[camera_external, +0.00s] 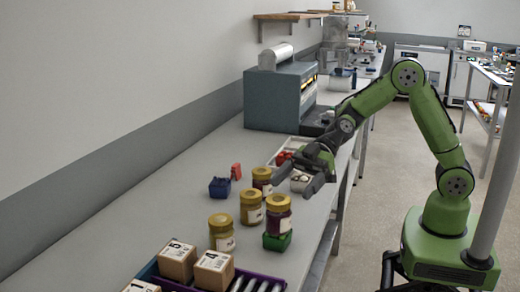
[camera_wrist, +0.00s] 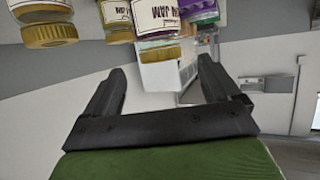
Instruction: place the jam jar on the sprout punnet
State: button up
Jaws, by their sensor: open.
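A dark jam jar (camera_external: 278,215) with a yellow lid stands upright on a small green punnet (camera_external: 278,242), which I take as the sprout punnet. Its contents are hidden under the jar. My gripper (camera_external: 297,178) is open and empty, above the bench behind this jar and apart from it. Another dark jar (camera_external: 262,181) stands close to the gripper's left finger. In the wrist view the open fingers (camera_wrist: 160,72) have nothing clasped between them, and labelled jars (camera_wrist: 158,16) show at the top edge, cut off. I cannot tell which jar is which there.
Two amber jars (camera_external: 251,208) (camera_external: 221,233) stand left of the punnet. A blue punnet (camera_external: 219,188) and a red item (camera_external: 236,171) lie further left. A purple crate (camera_external: 259,270) with cartons (camera_external: 213,270) is at the front. A grey machine (camera_external: 280,97) stands behind.

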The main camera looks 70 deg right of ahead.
jog(key=v, duration=0.5)
jog(key=shift+s+d+r, duration=0.1)
jog(key=s+d+m+h, duration=1.2)
jog(key=s+d, duration=0.7)
jog(key=s, duration=0.3)
jog(key=shift+s+d+r+m+h, duration=0.3)
jog(key=shift+d+r+m, duration=0.15)
jog(key=shift+m, duration=0.25)
